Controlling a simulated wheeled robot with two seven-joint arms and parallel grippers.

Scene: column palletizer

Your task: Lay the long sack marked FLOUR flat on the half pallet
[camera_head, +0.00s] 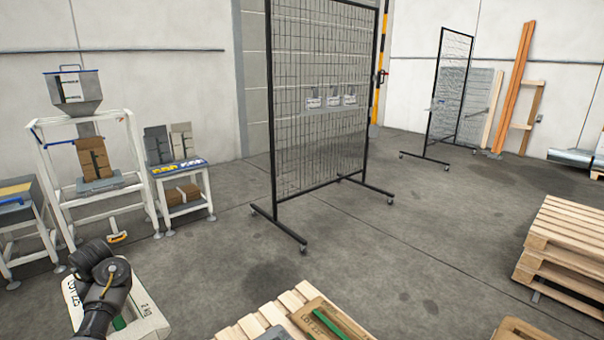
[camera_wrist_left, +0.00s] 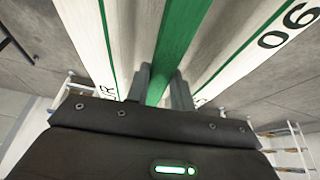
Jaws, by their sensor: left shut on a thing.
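A long white sack (camera_head: 148,312) with green bands shows at the lower left of the head view, below my left arm. In the left wrist view the sack (camera_wrist_left: 235,50) fills the upper part. My left gripper (camera_wrist_left: 160,88) is shut on its green middle strip. In the head view my arm hides the fingers. A slatted wooden pallet (camera_head: 248,326) lies at the bottom centre, right of the sack and apart from it in the picture.
A mesh screen (camera_head: 320,110) stands behind. A hopper stand (camera_head: 75,150) and small table (camera_head: 182,172) are at left. Stacked pallets (camera_head: 565,240) stand right. Middle floor is clear.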

